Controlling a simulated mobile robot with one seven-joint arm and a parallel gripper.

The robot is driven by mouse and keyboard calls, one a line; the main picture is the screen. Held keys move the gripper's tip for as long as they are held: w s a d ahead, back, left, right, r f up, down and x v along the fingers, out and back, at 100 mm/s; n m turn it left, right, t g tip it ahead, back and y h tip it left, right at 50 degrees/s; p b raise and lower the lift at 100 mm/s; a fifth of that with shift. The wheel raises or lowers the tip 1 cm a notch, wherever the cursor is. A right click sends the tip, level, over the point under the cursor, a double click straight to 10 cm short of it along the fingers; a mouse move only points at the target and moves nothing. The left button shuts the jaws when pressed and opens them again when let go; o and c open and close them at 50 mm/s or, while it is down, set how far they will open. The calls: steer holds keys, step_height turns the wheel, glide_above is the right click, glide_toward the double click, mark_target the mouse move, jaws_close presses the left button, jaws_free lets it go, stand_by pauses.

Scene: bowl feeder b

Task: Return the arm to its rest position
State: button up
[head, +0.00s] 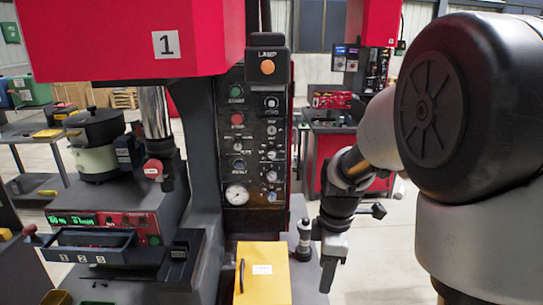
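My arm comes in from the right side of the head view, with a large black joint cap close to the camera. It bends down to my gripper (329,278), which hangs pointing downward just right of the yellow box (263,272). The gripper is seen from the side and small, so the gap between its fingers does not show. I see no object clearly held in it.
A red press marked 1 (130,38) and its black control panel (255,140) stand left of my arm. A bowl feeder (95,140) and a numbered tray (92,246) are at the left. Another red machine (375,25) stands behind. Open floor shows between them.

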steer(key=s+r+m+t+p, duration=0.2)
steer(key=s+r+m+t, duration=0.2)
steer(key=s+r+m, duration=1.2)
steer(key=shift+s+r+t, duration=0.3)
steer(key=shift+s+t, duration=0.05)
steer(key=shift+t, duration=0.05)
steer(key=shift+d, duration=0.1)
